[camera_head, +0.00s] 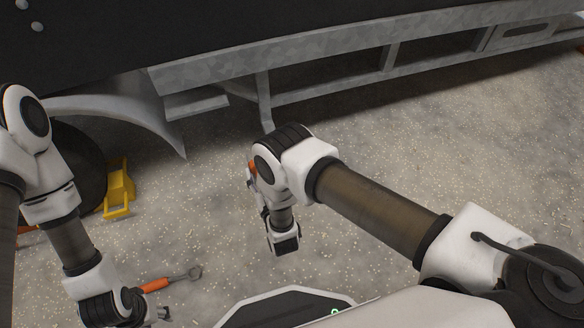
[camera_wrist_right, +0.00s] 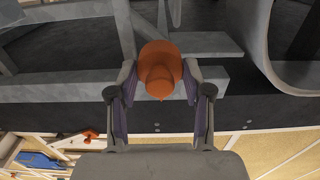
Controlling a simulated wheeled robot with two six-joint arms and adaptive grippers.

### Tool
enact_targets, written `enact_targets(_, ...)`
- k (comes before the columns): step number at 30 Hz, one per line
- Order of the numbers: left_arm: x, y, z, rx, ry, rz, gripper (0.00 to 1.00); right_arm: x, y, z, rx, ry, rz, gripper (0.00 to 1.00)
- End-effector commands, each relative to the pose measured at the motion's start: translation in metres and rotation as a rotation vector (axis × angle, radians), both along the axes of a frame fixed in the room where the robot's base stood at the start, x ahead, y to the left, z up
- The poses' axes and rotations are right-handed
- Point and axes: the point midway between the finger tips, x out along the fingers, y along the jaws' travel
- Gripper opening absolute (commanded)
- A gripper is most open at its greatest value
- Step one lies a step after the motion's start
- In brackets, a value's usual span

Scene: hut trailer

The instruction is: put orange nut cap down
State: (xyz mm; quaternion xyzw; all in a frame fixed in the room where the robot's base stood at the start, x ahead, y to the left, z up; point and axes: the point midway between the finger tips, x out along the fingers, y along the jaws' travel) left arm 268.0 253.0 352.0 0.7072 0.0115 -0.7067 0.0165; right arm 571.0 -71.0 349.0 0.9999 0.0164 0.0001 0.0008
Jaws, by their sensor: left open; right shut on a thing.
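The orange nut cap (camera_wrist_right: 160,70) is round and sits between the two fingers of my right gripper (camera_wrist_right: 158,88) in the right wrist view. The fingers are shut on its sides, and it is held in front of the grey trailer frame. In the head view a small orange patch (camera_head: 252,167) shows beside my right arm's joint; most of the right gripper is hidden there. My left gripper (camera_head: 163,314) is at the lower left of the head view, partly cut off by the edge, open with nothing seen in it.
An orange-handled tool with a ring end (camera_head: 170,282) lies on the speckled floor by my left gripper. A yellow wheel chock (camera_head: 121,188) stands near the dark wheel (camera_head: 78,165). The trailer's metal frame (camera_head: 330,55) crosses the back. Floor at centre right is clear.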

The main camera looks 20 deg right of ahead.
Motion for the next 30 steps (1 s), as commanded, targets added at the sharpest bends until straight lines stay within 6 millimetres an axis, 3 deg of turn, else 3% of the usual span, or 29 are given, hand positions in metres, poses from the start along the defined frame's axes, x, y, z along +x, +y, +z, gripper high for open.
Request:
enact_targets(1, 0.0, 0.0, -0.031, 0.0, 0.001, 0.0, 0.43, 0.004, -0.006, -0.016, -0.002, -0.003, 0.001, 0.08)
enact_targets(6, 0.0, 0.0, -0.079, 0.0, 0.0, 0.0, 0.43, 0.012, -0.026, -0.018, -0.002, -0.002, 0.001, 0.08)
enact_targets(9, 0.0, 0.0, -0.1, 0.0, 0.001, 0.0, 0.43, 0.024, -0.058, -0.019, -0.001, -0.002, -0.008, 0.08)
enact_targets(15, 0.0, 0.0, -0.112, 0.0, 0.0, 0.0, 0.43, 0.047, -0.11, -0.016, 0.002, -0.002, -0.006, 0.08)
enact_targets(18, 0.0, 0.0, -0.115, 0.0, 0.0, 0.0, 0.43, 0.053, -0.122, -0.016, 0.001, 0.0, -0.002, 0.08)
enact_targets(25, 0.0, 0.0, -0.142, 0.0, 0.0, 0.001, 0.43, 0.054, -0.124, -0.051, 0.001, 0.0, 0.001, 0.08)
enact_targets(30, 0.0, 0.0, -0.139, 0.0, -0.001, 0.002, 0.43, 0.054, -0.123, -0.048, 0.001, 0.0, 0.001, 0.08)
